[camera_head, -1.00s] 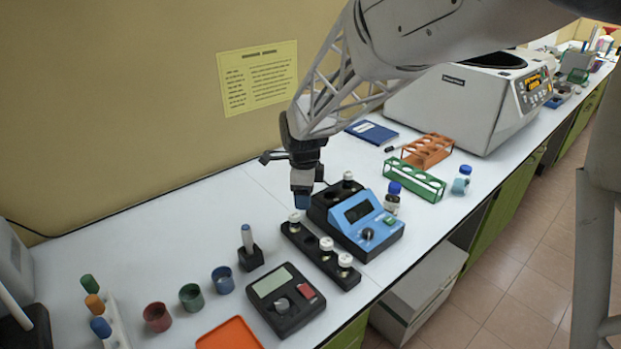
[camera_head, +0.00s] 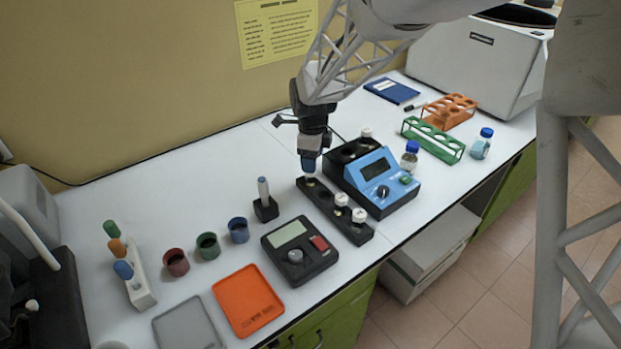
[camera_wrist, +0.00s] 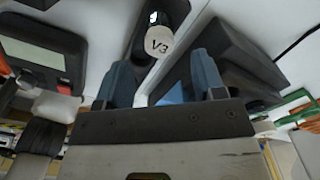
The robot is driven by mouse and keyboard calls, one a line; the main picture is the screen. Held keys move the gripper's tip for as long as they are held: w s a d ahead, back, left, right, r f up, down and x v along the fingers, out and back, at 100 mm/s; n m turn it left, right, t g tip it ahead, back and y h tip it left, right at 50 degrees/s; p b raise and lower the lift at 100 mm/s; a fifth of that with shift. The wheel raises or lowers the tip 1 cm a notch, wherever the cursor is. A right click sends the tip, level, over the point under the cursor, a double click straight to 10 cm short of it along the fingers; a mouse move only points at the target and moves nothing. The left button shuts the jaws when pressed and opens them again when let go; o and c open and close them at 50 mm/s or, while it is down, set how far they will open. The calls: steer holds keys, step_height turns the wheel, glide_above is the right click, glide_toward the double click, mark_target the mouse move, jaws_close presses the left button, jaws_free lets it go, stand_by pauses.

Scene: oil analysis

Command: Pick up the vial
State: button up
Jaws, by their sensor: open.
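The black rack (camera_head: 326,203) holds vials with white caps. Two capped vials, one (camera_head: 341,199) and another (camera_head: 359,215), stand toward its near end. My gripper (camera_head: 309,170) is over the far-left end of the rack, pointing down, directly above a vial there that it mostly hides. In the wrist view, a white cap marked V3 (camera_wrist: 160,40) lies ahead of the open blue fingers of my gripper (camera_wrist: 163,78), roughly in line with the gap between them. The fingers are not closed on it.
A blue and black device (camera_head: 375,180) stands close to the right of the rack, with another white-capped vial (camera_head: 366,133) at its back. A black instrument (camera_head: 300,250) and a pen stand (camera_head: 266,207) are at the left. Blue-capped bottles and tube racks stand farther right.

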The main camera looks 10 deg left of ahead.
steer(key=shift+f, duration=0.1)
steer(key=shift+a+f, duration=0.1)
steer(key=shift+f, duration=2.5)
steer(key=c, duration=1)
steer(key=shift+r, duration=0.2)
steer(key=shift+w+r, duration=0.1)
steer(key=shift+r, duration=1.3)
steer(key=shift+s+r, duration=0.25)
steer(key=shift+s, duration=0.05)
steer(key=s+d, duration=0.2)
steer(key=s, duration=0.2)
steer(key=s+d+r, duration=0.1)
steer(key=s+d, duration=0.1)
steer(key=s, duration=0.3)
steer(key=s+d, duration=0.2)
steer(key=s, duration=0.3)
steer(key=shift+d+r, duration=0.15)
steer(key=shift+d, duration=0.1)
